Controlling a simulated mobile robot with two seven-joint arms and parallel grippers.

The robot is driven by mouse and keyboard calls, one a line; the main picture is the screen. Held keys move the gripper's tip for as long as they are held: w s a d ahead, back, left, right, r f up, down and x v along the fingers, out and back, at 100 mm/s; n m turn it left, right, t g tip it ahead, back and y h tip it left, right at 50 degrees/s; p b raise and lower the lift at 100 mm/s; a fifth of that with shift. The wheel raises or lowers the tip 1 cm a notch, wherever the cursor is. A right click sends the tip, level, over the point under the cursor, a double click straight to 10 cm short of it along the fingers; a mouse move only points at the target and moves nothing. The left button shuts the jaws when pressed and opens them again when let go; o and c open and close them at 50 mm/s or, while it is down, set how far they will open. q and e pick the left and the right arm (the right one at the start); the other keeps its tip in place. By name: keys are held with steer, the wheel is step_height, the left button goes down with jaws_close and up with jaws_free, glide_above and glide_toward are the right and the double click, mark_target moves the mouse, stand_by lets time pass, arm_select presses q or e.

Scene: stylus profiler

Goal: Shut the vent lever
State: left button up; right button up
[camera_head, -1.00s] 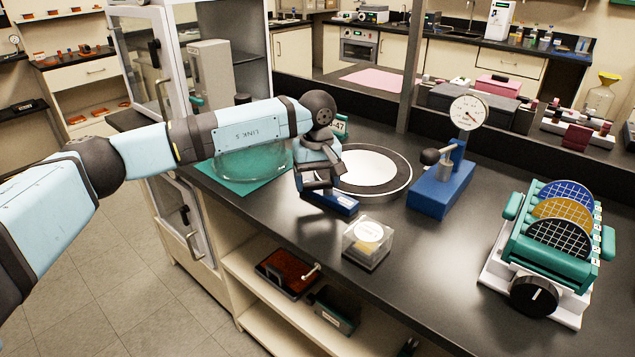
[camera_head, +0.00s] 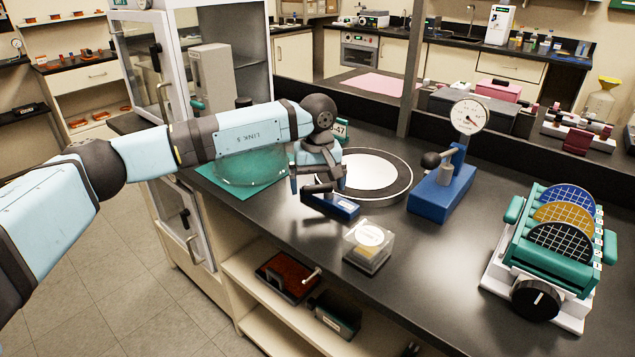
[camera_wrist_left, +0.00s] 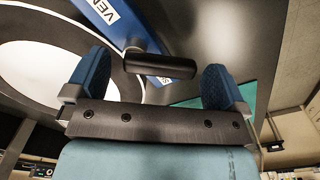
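The vent lever is a black bar handle (camera_head: 318,188) on a blue base (camera_head: 340,207), standing on the dark bench in front of the round white-topped platform. In the left wrist view the black handle (camera_wrist_left: 160,66) crosses the space between my fingers, and the blue base (camera_wrist_left: 112,22) shows part of a "VEN" label. My left gripper (camera_head: 317,182) is open, also in the left wrist view (camera_wrist_left: 156,80). Its blue-padded fingers are on either side of the handle, with gaps visible. Whether the handle lies at fingertip depth is hard to tell. My right gripper is out of view.
A clear box (camera_head: 368,246) sits near the bench's front edge. A blue dial gauge stand (camera_head: 441,188) is to the right, and a teal rack of discs (camera_head: 550,250) stands farther right. A glass dome (camera_head: 250,168) on a green mat (camera_head: 240,190) is behind my arm.

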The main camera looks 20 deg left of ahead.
mark_target(317, 186)
arm_select(q)
steer(key=shift+r, duration=0.15)
step_height(317, 186, up, 14)
steer(key=p, duration=0.1)
steer(key=shift+f, duration=0.2)
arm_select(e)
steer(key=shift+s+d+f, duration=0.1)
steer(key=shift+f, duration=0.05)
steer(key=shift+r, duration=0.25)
arm_select(q)
steer(key=shift+s+f, duration=0.1)
